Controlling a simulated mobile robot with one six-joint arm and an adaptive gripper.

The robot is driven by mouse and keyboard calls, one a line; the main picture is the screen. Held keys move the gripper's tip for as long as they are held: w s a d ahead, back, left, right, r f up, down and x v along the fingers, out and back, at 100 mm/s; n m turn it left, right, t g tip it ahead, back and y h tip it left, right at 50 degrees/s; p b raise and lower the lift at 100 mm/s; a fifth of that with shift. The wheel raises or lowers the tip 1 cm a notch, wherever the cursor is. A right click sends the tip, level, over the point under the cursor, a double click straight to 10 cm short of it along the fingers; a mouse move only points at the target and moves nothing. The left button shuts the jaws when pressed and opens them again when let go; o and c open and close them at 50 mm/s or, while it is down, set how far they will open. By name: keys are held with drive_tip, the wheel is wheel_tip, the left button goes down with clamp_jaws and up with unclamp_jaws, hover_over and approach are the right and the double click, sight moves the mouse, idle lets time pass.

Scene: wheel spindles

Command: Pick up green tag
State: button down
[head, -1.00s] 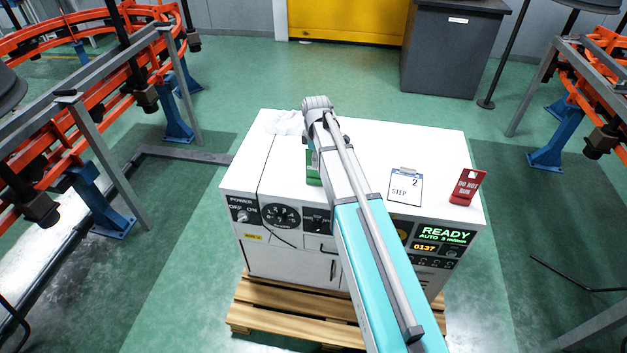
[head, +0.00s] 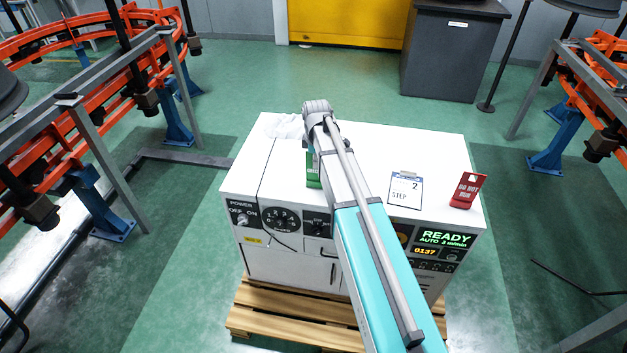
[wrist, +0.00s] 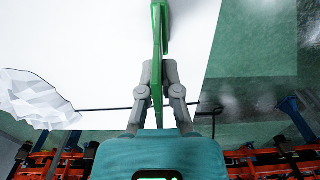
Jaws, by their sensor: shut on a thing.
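The green tag (head: 313,170) shows in the head view over the white cabinet top, just left of my arm, which hides part of it. In the wrist view the green tag (wrist: 159,28) is seen nearly edge-on, with its thin part running down between my fingers. My gripper (wrist: 157,92) is shut on it, one grey finger on each side. In the head view the fingers are hidden behind my arm. I cannot tell whether the tag touches the cabinet top.
On the white cabinet (head: 300,150) stand a red "DO NOT RUN" tag (head: 467,190) and a clipboard marked "STEP 2" (head: 404,190). A crumpled white cloth or sheet (head: 287,126) lies at the back left. Orange rails (head: 60,120) flank the left; open floor lies behind.

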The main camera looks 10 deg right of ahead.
drive_tip(key=shift+r, duration=0.1)
idle(0.5)
drive_tip(key=shift+r+p, duration=0.95)
drive_tip(key=shift+p, duration=0.15)
drive_tip(key=s+r+p, duration=1)
drive_tip(key=s+r, duration=0.1)
drive_tip(key=s, duration=0.3)
drive_tip(key=shift+d+p, duration=0.25)
drive_tip(key=shift+p, duration=0.15)
drive_tip(key=shift+s+f, duration=0.1)
drive_tip(key=shift+s, duration=0.1)
idle(0.3)
